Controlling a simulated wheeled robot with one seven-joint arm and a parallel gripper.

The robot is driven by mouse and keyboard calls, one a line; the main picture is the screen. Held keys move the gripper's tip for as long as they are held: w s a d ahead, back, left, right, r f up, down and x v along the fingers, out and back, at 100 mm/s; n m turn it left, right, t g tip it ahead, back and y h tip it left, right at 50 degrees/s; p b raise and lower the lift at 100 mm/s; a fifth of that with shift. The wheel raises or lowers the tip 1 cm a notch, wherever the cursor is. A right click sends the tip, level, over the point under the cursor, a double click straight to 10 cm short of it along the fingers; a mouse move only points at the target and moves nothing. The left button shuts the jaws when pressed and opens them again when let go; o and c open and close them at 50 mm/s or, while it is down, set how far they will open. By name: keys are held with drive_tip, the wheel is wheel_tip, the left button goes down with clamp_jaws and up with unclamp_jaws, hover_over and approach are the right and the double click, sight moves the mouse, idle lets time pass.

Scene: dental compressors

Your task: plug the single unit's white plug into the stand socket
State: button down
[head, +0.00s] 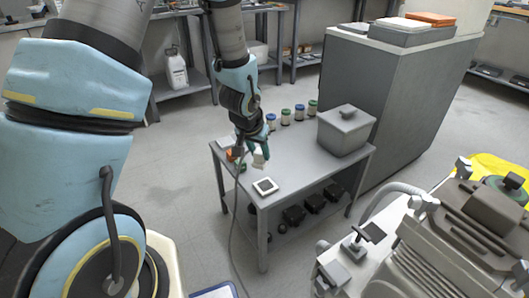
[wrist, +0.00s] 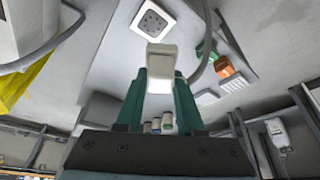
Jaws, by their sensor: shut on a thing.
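My gripper (head: 254,150) has green fingers, seen from behind in the wrist view (wrist: 160,85), and is shut on the white plug (wrist: 161,60). The white plug also shows in the head view (head: 259,161), held above the small grey table. A grey cable (head: 232,225) hangs down from near the gripper toward the floor. The stand socket (head: 265,186), a white square with a dark-framed face, lies on the table's front left part. It appears just beyond the plug in the wrist view (wrist: 153,20). The plug looks apart from it.
The grey table (head: 300,172) also carries a grey lidded box (head: 345,130), several colour-capped jars (head: 285,117) and a small orange item (head: 232,155). Dark blocks (head: 293,214) sit on its lower shelf. A compressor machine (head: 465,230) stands at the right front. A tall grey cabinet (head: 400,100) stands behind.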

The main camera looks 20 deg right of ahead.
sight(264, 168)
drive_tip(key=shift+s+d+f, duration=0.1)
drive_tip(key=shift+s+d, duration=0.45)
drive_tip(key=shift+d, duration=0.2)
drive_tip(key=shift+f, duration=0.2)
drive_tip(key=shift+f+b, duration=2.95)
drive_tip(key=shift+f, duration=0.4)
drive_tip(key=shift+f, duration=0.35)
unclamp_jaws()
drive_tip(key=shift+r+p, duration=2.95)
drive_tip(key=shift+r, duration=0.6)
